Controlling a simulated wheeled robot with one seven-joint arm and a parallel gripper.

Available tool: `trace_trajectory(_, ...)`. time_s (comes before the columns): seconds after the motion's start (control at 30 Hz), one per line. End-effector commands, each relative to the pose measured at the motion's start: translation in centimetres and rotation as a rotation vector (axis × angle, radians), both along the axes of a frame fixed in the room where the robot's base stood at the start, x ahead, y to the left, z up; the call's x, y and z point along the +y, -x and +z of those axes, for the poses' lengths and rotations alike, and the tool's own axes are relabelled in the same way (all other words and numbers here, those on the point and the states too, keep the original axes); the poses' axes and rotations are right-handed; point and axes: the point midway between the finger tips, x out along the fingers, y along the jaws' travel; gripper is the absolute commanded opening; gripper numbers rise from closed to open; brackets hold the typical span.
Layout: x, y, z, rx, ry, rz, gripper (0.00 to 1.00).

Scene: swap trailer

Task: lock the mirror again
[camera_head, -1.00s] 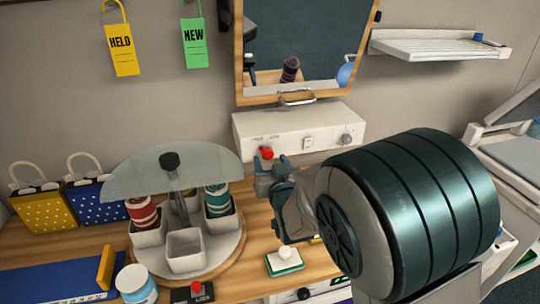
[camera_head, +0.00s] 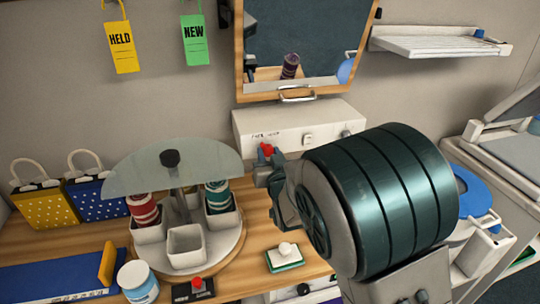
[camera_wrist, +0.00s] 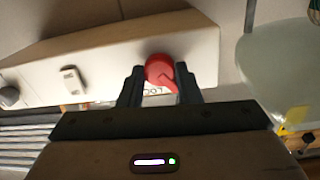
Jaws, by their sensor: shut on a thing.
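The mirror (camera_head: 296,40) in a wooden frame hangs on the wall, with a metal handle (camera_head: 297,95) at its lower edge. Below it is a white box (camera_head: 298,121) bearing a red knob (camera_head: 266,150) at its left front. The wrist view shows the red knob (camera_wrist: 160,70) between the two fingers of my gripper (camera_wrist: 160,88), which is shut on it. The knob's pointer slants down and right there, over a partly hidden label reading "LOC". In the head view my gripper (camera_head: 265,168) is at the knob, and my wrist hides part of the box.
A carousel with white cups (camera_head: 186,248) and a clear half-disc stands left of my arm. A white-knobbed block (camera_head: 285,258), a jar (camera_head: 137,281) and a red-buttoned box (camera_head: 195,289) are on the wooden counter. A slatted shelf (camera_head: 437,41) is at upper right.

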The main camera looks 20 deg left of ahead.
Motion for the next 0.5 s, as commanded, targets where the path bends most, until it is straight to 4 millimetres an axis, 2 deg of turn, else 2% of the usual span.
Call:
trace_trajectory(0.27,0.04,-0.08,-0.22,0.034,-0.072,-0.001,0.08)
trace_trajectory(0.5,-0.05,-0.13,-0.44,0.122,-0.223,-0.001,0.08)
